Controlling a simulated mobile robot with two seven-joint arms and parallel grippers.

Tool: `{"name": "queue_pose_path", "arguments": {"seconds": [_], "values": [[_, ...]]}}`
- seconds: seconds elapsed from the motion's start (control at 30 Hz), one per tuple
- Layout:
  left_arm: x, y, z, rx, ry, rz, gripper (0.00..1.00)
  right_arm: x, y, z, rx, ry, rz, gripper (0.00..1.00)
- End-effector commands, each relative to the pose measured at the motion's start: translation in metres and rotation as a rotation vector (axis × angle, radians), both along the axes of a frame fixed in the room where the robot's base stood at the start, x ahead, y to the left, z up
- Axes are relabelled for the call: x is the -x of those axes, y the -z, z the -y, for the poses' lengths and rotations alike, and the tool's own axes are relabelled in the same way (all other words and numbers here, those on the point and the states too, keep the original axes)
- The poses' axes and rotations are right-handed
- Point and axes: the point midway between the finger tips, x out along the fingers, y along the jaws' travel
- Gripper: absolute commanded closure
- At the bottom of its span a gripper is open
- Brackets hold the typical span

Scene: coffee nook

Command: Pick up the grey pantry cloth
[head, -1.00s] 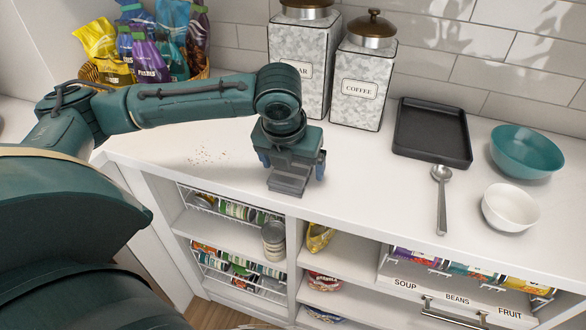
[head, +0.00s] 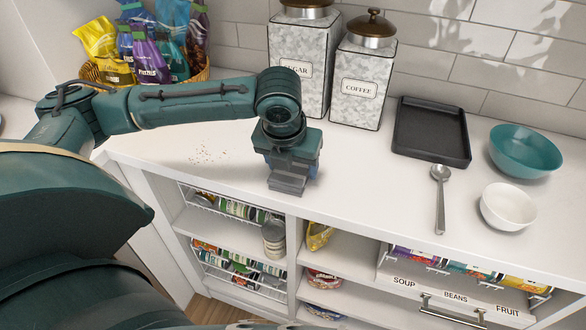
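The fingers look shut on the cloth, though the actual contact is partly hidden. The cloth is at or just above the counter; I cannot tell if it still touches. My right gripper is not in view.
Behind the gripper stand the sugar canister (head: 299,68) and the coffee canister (head: 359,85). A black tray (head: 431,133), spoon (head: 440,198), teal bowl (head: 525,152) and white bowl (head: 508,208) are to the right. Crumbs (head: 208,154) lie left. Open shelves (head: 220,235) are below.

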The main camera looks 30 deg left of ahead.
Motion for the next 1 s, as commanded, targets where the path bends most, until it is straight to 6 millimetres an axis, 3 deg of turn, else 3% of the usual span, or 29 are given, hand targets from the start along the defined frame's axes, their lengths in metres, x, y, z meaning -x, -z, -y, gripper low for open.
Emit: {"name": "queue_pose_path", "arguments": {"seconds": [0.3,0.53,0.67,1.0], "values": [[0.0,0.0,0.0,0.0,0.0,0.0,0.61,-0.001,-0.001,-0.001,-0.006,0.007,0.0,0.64],[0.0,0.0,0.0,0.0,0.0,0.001,0.61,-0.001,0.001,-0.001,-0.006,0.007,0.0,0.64],[-0.001,-0.001,0.0,0.001,0.0,0.004,0.61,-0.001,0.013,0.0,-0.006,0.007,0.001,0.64],[-0.001,-0.077,0.001,0.001,0.0,0.004,0.61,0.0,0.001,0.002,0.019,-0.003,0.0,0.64]]}}
